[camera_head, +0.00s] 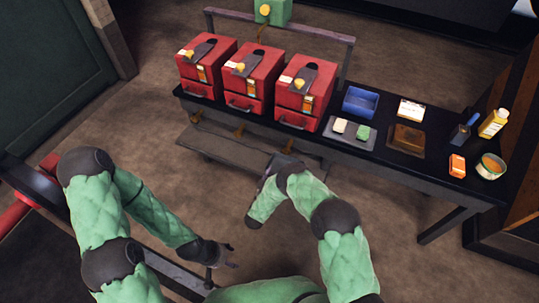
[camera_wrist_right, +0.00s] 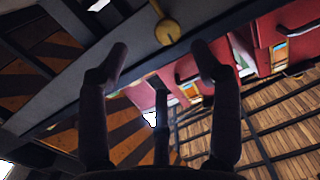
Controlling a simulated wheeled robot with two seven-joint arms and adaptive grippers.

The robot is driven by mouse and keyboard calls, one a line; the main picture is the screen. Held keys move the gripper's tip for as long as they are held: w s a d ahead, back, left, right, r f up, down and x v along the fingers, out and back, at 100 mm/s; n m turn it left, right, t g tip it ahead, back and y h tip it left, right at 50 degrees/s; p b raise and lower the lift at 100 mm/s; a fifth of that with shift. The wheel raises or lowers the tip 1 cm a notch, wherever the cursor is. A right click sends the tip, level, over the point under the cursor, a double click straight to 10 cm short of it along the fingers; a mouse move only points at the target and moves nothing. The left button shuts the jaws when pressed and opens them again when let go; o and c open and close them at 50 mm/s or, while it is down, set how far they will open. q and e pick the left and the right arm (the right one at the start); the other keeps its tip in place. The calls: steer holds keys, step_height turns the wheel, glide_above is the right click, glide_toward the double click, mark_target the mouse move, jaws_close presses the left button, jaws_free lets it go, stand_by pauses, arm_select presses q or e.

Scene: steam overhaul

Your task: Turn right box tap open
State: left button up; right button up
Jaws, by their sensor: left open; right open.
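Three red boxes stand in a row on the black bench; the right box (camera_head: 305,86) is nearest the blue tray. A small brass tap (camera_head: 288,146) shows below the bench edge under it, and similar taps sit under the other boxes. In the right wrist view, a round brass tap (camera_wrist_right: 168,31) lies just beyond and between the fingertips, apart from them. My right gripper (camera_wrist_right: 160,57) is open and empty; in the head view it is below the bench front, partly hidden by its arm. My left gripper (camera_head: 229,256) is open and empty, low over the floor.
The bench holds a blue tray (camera_head: 361,103), a grey tray (camera_head: 350,134) with two small blocks, a brown mat (camera_head: 405,140), a yellow bottle (camera_head: 493,123) and a round tin (camera_head: 490,166). A lower shelf (camera_head: 225,148) runs under the boxes.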

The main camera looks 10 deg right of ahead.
mark_target(285, 153)
steer(key=shift+h, duration=0.3)
steer(key=b+x, duration=0.1)
steer(key=x, duration=0.2)
steer(key=b+x, duration=0.1)
steer(key=x, duration=0.2)
steer(key=b+x, duration=0.1)
steer(key=x, duration=0.2)
steer(key=shift+w+a+r+b, duration=0.3)
steer(key=shift+r, duration=0.1)
steer(key=shift+w+d+r, duration=0.1)
steer(key=shift+w+d, duration=0.2)
steer(key=shift+w, duration=0.2)
steer(key=c, duration=1.2)
